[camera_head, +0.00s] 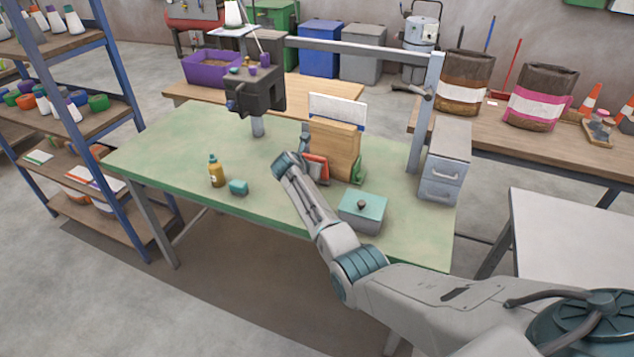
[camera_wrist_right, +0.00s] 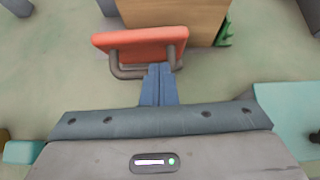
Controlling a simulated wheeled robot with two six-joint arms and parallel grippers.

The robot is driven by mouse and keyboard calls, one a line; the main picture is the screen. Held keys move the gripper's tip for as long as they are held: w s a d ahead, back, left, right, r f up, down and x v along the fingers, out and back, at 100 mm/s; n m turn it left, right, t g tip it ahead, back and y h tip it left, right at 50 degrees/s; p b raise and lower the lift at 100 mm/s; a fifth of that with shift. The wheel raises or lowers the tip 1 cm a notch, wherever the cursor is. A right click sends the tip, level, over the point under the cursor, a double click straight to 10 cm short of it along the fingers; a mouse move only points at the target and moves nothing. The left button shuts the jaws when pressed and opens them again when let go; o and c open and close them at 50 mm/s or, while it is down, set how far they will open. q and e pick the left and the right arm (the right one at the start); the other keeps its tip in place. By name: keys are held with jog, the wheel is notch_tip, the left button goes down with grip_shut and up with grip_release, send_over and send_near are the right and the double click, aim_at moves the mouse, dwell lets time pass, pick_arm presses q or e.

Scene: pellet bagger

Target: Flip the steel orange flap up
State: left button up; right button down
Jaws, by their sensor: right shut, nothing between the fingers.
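The orange flap (camera_wrist_right: 138,42) is in the upper middle of the right wrist view, with a grey steel bar loop (camera_wrist_right: 143,73) along its near edge. It sits at the foot of a wooden box-like panel (camera_wrist_right: 188,12). In the head view the flap (camera_head: 318,168) shows low on the wooden unit (camera_head: 335,147), partly hidden behind my right arm. My right gripper (camera_wrist_right: 160,68) is shut and empty. Its blue fingertips are at the steel bar, just below the flap; whether they touch it I cannot tell. My left gripper is not in view.
A teal-lidded box (camera_head: 362,208) stands to the right of my right wrist on the green table (camera_head: 160,160). A grey drawer cabinet (camera_head: 443,165) stands at the right end.

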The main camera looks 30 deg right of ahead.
jog(key=shift+w+d+r+p, duration=0.35)
jog(key=shift+w+d+r, duration=0.1)
jog(key=shift+w+d, duration=0.25)
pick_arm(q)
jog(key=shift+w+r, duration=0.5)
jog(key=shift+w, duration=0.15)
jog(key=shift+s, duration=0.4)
pick_arm(e)
jog(key=shift+w, duration=0.1)
